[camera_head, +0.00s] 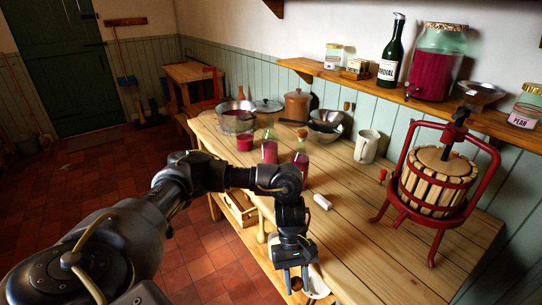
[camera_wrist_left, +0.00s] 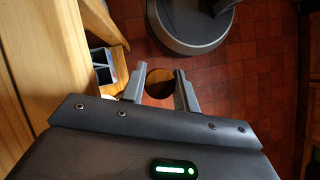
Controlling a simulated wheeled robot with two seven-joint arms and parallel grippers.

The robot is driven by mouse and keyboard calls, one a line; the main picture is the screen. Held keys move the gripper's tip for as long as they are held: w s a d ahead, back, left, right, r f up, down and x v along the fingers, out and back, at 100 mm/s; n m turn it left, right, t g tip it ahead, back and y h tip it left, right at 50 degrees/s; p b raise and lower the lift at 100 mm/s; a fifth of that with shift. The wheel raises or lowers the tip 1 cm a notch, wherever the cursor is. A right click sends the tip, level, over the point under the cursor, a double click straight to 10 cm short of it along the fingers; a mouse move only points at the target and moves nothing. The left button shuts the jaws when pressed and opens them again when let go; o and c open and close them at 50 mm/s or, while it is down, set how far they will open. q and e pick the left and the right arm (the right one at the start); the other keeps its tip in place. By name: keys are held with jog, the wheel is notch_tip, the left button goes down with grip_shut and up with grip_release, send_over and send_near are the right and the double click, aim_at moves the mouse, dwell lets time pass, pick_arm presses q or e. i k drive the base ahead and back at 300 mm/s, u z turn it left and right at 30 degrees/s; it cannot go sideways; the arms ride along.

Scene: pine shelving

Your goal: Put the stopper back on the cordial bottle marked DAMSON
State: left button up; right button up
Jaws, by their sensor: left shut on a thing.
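My left gripper (camera_head: 298,285) is low at the near edge of the table. In the left wrist view its two fingers (camera_wrist_left: 161,85) are shut on a round brown cork-like piece, which looks like the stopper (camera_wrist_left: 160,82). Two bottles of dark red liquid stand upright on the table beyond my left arm. The left bottle (camera_head: 269,152) shows no clear stopper. The right bottle (camera_head: 301,162) has a brown cork-like top and is partly hidden by my arm. I cannot read DAMSON on either. My right gripper is not in view.
A red-framed fruit press (camera_head: 438,180) stands at the right of the table (camera_head: 345,255). A mug (camera_head: 367,147), pans and a brown canister (camera_head: 297,104) stand along the back. A small white block (camera_head: 322,202) lies mid-table. The wall shelf (camera_head: 390,92) holds jars and a dark CORDIAL bottle (camera_head: 391,55).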

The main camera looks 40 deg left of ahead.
aim_at(270, 137)
jog(key=u, duration=2.65)
jog(key=i, duration=2.7)
jog(key=z, duration=3.2)
